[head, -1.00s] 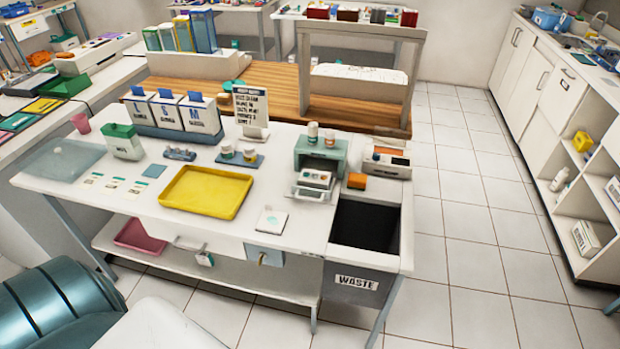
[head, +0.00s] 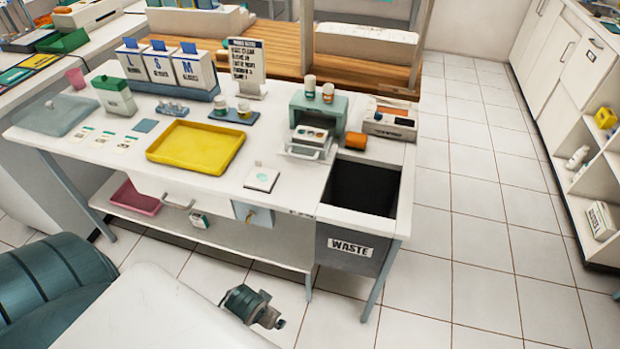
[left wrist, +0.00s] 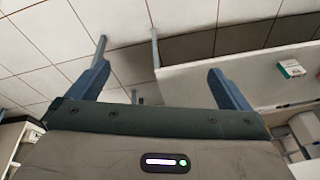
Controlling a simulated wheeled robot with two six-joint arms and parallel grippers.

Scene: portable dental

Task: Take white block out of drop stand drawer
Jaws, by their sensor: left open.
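The teal drop stand (head: 335,107) stands on the white bench, with two small bottles on top. Its low drawer (head: 309,152) is out at the front, with the handle facing me. A white block (head: 310,134) with dark round marks on top sits in the drawer. My left gripper (left wrist: 158,72) is open and empty in the left wrist view, over floor tiles and beside the bench's lower shelf. In the head view a grey-green part of my arm shows at the bottom, well short of the drawer. My right gripper is not in view.
A yellow tray (head: 196,146), a white pad (head: 262,178) and a sign (head: 245,62) are on the bench (head: 225,190). A waste bin (head: 358,250) opens at the right end, by an orange block (head: 356,140). Floor is clear on the right.

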